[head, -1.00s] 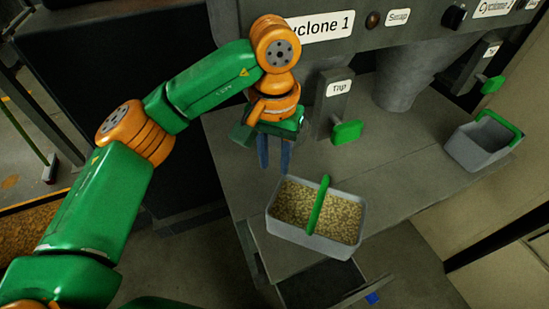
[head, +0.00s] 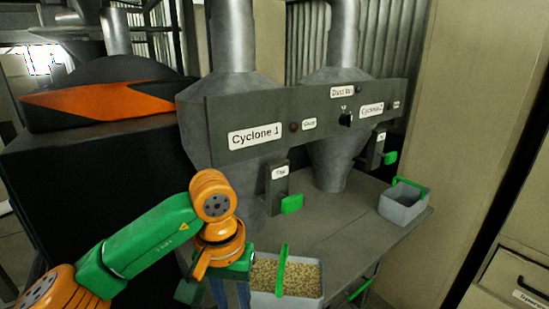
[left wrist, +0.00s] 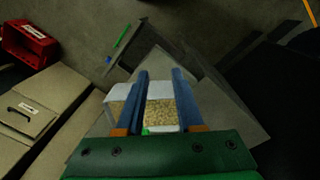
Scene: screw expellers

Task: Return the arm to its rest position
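My left arm comes in from the left in the head view, bent at an orange joint. Its gripper (head: 230,293) points down just left of a grey bin (head: 287,301), and its fingertips are cut off by the lower frame edge. In the left wrist view the two blue fingers (left wrist: 160,75) stand apart with nothing gripped. The grey bin, full of pale pellets with a green handle across it, also shows in the left wrist view (left wrist: 118,92), beyond the fingers and apparently apart from them. My right gripper is not in view.
The Cyclone 1 panel (head: 255,137) and a green-handled trap lever (head: 291,204) are close behind the arm. An empty grey bin (head: 400,207) stands on the right of the grey table (head: 345,225). A red box (left wrist: 28,45) shows in the left wrist view.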

